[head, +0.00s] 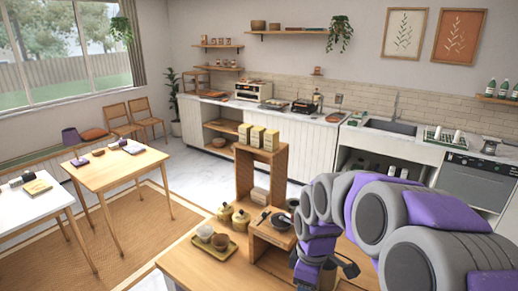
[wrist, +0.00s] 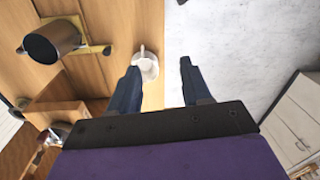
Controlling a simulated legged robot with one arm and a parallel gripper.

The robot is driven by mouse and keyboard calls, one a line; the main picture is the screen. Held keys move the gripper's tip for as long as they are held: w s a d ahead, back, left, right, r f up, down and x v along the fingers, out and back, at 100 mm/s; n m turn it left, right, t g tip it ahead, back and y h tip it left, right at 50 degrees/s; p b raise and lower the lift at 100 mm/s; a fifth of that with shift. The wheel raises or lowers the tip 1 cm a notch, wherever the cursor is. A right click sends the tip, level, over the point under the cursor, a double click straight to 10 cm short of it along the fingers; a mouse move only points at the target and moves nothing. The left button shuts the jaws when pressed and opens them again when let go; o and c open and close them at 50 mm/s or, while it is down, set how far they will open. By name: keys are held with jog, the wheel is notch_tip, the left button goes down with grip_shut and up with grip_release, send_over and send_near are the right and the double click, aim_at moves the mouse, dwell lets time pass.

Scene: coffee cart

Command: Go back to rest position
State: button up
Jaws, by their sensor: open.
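My gripper (wrist: 160,75) is open, with its two dark fingers apart and nothing held between them. In the wrist view a white cup (wrist: 148,66) on the wooden cart top (wrist: 107,30) lies in line with the left fingertip, near the cart's edge. I cannot tell the distance between them. In the head view my arm reaches in from the right over the cart, and my gripper (head: 330,268) is low beside the wooden shelf unit (head: 243,172). Its fingertips are hard to make out there.
A dark cylindrical pot (wrist: 52,42) stands on the cart in the wrist view. In the head view a tray (head: 213,248) with small cups, yellowish jars (head: 241,220) and yellow boxes (head: 257,136) are close by. Pale floor is open beyond the cart; tables stand left.

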jog(key=s+d+m+g+b, duration=0.1)
jog(key=s+d+m, duration=0.2)
jog(key=s+m, duration=1)
jog(key=s, duration=1.3)
jog(key=shift+s+f+b, duration=0.2)
jog(key=shift+s+b, duration=0.05)
jog(key=shift+b, duration=0.1)
jog(key=shift+d, duration=0.1)
